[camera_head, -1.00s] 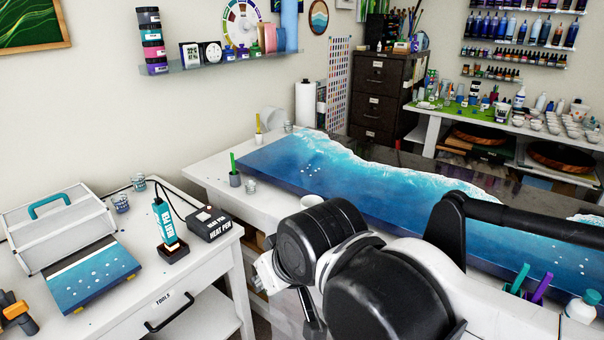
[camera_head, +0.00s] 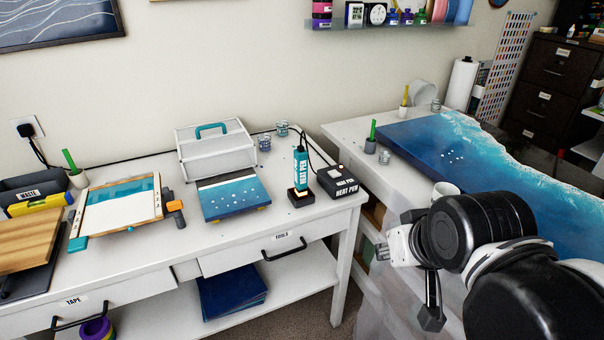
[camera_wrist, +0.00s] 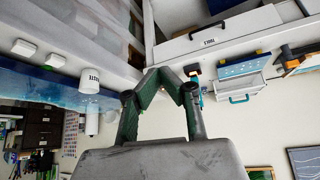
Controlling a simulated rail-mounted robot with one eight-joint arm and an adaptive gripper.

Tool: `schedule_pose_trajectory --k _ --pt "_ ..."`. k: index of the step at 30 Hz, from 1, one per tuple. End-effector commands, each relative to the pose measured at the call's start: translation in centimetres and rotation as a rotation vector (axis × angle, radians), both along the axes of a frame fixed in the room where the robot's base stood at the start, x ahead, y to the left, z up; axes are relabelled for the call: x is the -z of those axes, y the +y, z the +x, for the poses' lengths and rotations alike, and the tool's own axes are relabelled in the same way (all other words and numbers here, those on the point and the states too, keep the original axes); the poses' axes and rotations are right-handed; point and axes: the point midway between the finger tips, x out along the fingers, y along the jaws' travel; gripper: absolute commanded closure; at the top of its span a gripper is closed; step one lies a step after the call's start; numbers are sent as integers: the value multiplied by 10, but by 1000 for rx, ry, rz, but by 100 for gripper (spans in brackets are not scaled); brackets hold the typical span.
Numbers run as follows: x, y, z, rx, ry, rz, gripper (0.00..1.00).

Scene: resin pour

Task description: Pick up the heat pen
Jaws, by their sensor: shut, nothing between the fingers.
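The heat pen (camera_head: 300,168) is teal with white lettering. It stands upright in a small dark holder (camera_head: 300,198) near the right end of the tool table. A black cord links it to the black heat pen box (camera_head: 337,183) on its right. The upside-down wrist view shows part of the teal pen (camera_wrist: 201,99) beyond my right finger, partly hidden by it. My gripper (camera_wrist: 162,74) is shut and empty, apart from the pen. In the head view my arm is at lower right, away from the pen, and the fingertips are not clear there.
The long blue resin table (camera_head: 440,150) is to the right, across a gap.

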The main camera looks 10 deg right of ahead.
Motion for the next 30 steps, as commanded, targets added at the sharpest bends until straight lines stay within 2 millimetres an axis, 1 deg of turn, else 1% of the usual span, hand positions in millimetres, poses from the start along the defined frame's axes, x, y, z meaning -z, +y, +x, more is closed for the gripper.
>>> schedule_pose_trajectory --k 8,11,18,19,20,27,30 --pt "0 0 0 0 0 0 100" --pt "0 0 0 0 0 0 89" --pt "0 0 0 0 0 0 57" --pt "0 0 0 0 0 0 53" --pt "0 0 0 0 0 0 52" --pt "-1 0 0 1 1 1 52" --pt "-6 2 5 12 10 12 52"
